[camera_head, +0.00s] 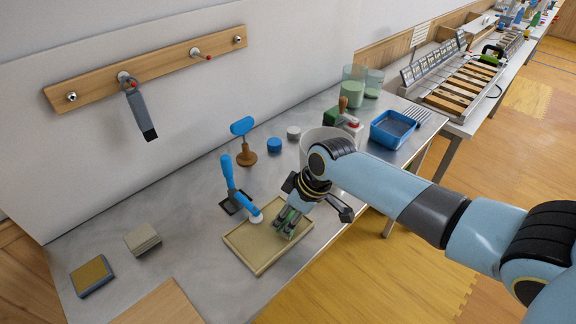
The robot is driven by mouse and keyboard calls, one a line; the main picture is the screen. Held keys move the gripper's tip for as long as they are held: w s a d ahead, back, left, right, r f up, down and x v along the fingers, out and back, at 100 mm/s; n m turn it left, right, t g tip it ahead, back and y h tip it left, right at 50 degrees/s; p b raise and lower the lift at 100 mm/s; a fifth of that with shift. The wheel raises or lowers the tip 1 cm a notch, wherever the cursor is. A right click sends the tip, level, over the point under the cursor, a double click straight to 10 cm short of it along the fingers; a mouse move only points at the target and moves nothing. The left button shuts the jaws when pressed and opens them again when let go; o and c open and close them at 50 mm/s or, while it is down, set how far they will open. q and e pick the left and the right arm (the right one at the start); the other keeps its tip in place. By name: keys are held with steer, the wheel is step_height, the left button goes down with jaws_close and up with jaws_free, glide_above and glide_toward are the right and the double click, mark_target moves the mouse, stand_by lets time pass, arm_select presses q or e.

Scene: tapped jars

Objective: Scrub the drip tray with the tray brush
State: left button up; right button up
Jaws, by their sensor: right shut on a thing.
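The drip tray (253,262) is a shallow beige rectangle with a low rim, flat on the grey counter at its front edge. My right gripper (288,223) points down over the tray's right half. It is shut on a small greenish thing, seemingly the tray brush, mostly hidden by the fingers. I cannot tell whether it touches the tray floor. A bent blue tool (229,172) with a white round end rises by a dark square base, its white end at the tray's back edge. My left gripper is not in view.
A blue-topped wooden stand (247,156), blue lid (274,145) and white lid (293,133) stand behind. A blue bin (394,129) and glass jars (352,88) are at right. Blocks (142,239) lie left. A grey strap (140,110) hangs from the wall rack.

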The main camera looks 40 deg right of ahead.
steer(key=shift+a, duration=0.15)
steer(key=shift+s+a, duration=0.2)
steer(key=shift+a, duration=1.95)
steer(key=shift+s+a, duration=0.15)
steer(key=shift+a, duration=2.15)
step_height(320, 180, up, 7)
